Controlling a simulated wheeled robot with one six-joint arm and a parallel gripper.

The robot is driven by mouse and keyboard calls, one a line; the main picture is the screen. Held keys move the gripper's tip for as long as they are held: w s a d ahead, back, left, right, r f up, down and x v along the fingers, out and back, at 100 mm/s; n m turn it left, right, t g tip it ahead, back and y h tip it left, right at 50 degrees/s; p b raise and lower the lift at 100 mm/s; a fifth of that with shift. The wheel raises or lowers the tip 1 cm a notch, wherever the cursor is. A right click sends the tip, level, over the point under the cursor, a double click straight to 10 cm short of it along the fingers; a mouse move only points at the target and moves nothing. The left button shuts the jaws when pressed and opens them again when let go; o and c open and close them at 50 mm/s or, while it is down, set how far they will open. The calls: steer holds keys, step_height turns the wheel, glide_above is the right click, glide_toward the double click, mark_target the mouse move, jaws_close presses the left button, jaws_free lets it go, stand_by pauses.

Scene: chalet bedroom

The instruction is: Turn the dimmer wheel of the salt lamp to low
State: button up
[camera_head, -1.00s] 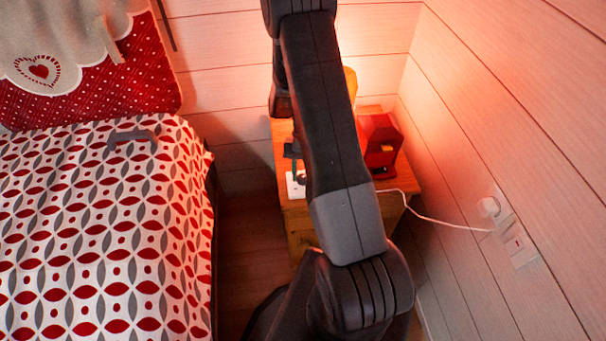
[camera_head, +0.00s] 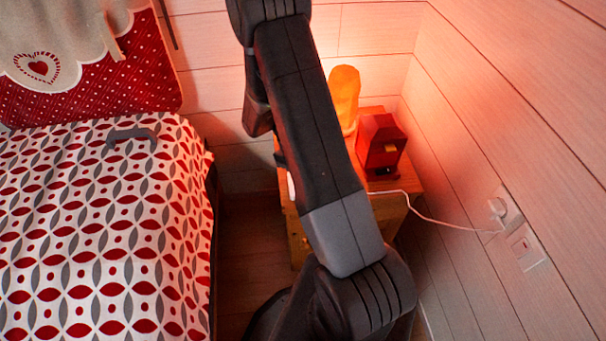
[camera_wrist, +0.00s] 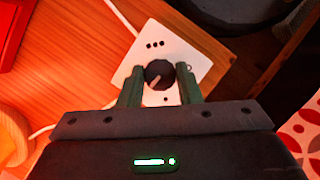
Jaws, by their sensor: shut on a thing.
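The dimmer is a white plate (camera_wrist: 195,50) with a dark round wheel (camera_wrist: 159,72) in the wrist view. The wheel bears a pale pointer line, slanting toward the lower left. Three dark dots are printed above the wheel, a small ring to its right, and one dot below it. My gripper (camera_wrist: 159,84) has a finger on either side of the wheel and is shut on it. In the head view the salt lamp (camera_head: 345,92) glows orange on the nightstand (camera_head: 408,185). My arm hides the wheel and gripper there; only a white edge of the plate (camera_head: 291,186) shows.
A red box (camera_head: 381,146) stands on the nightstand near the lamp. A white cable (camera_head: 440,222) runs to a plug in the wall socket (camera_head: 500,209) at right. The bed with its patterned spread (camera_head: 100,230) is at left, with a floor gap between.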

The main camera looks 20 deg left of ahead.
steer(key=n+t+b, duration=0.1)
steer(key=n+t, duration=0.1)
steer(key=n, duration=0.3)
steer(key=shift+s+n, duration=0.1)
steer(key=shift+n, duration=0.2)
steer(key=shift+s+n+t+y+b, duration=0.15)
steer(key=shift+n+t+b, duration=0.3)
steer(key=shift+n, duration=0.6)
steer(key=shift+w+n+t+y+b, duration=0.15)
steer(key=shift+n+t+b, duration=0.3)
steer(key=shift+n, duration=0.6)
steer(key=shift+s, duration=0.1)
steer(key=o, duration=1)
steer(key=p+v, duration=0.3)
steer(key=v, duration=1.1)
steer(key=shift+s+f, duration=0.1)
